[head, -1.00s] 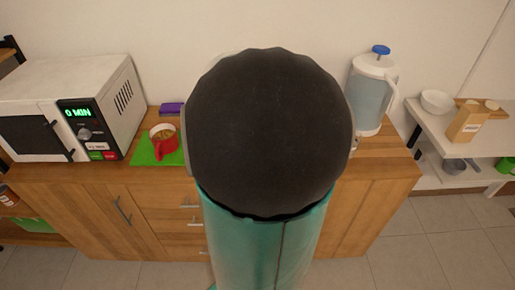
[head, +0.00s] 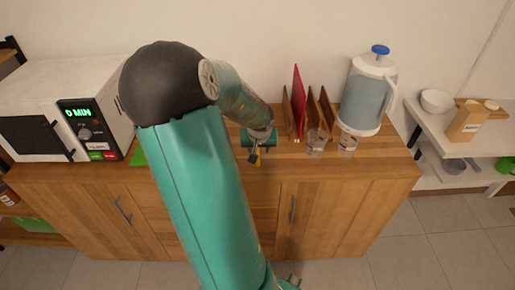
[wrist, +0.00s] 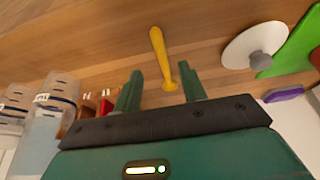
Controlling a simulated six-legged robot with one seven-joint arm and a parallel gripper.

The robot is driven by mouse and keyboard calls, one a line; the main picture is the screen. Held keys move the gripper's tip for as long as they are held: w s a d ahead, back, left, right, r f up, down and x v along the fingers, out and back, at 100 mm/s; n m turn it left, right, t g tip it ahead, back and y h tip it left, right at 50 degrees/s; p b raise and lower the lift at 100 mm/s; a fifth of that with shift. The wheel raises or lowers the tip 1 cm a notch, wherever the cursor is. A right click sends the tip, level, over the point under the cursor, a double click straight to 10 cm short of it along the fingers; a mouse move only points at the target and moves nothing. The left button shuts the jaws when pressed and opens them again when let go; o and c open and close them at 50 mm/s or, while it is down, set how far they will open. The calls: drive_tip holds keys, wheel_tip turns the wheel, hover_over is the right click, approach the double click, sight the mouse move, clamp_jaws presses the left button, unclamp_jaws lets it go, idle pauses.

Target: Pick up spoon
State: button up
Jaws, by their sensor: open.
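A yellow spoon (wrist: 160,50) lies on the wooden counter in the wrist view, its lower end by the space between my fingertips. My gripper (wrist: 163,82) is open, with one green finger on each side of that end. I cannot tell whether the fingers touch it. In the head view my gripper (head: 256,146) is low over the counter's middle, and a small part of the yellow spoon (head: 254,158) shows at it. The rest of the spoon is hidden there by my gripper.
Two clear cups (head: 316,143) and a wooden rack with a red board (head: 299,100) stand right of my gripper, near a pitcher (head: 368,97). A microwave (head: 30,110) is at left. A white lid (wrist: 240,48) lies beside the spoon near a green mat (wrist: 293,43).

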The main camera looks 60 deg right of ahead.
sight(258, 149)
drive_tip(key=shift+x, duration=2.9)
drive_tip(key=shift+a, duration=0.2)
clamp_jaws()
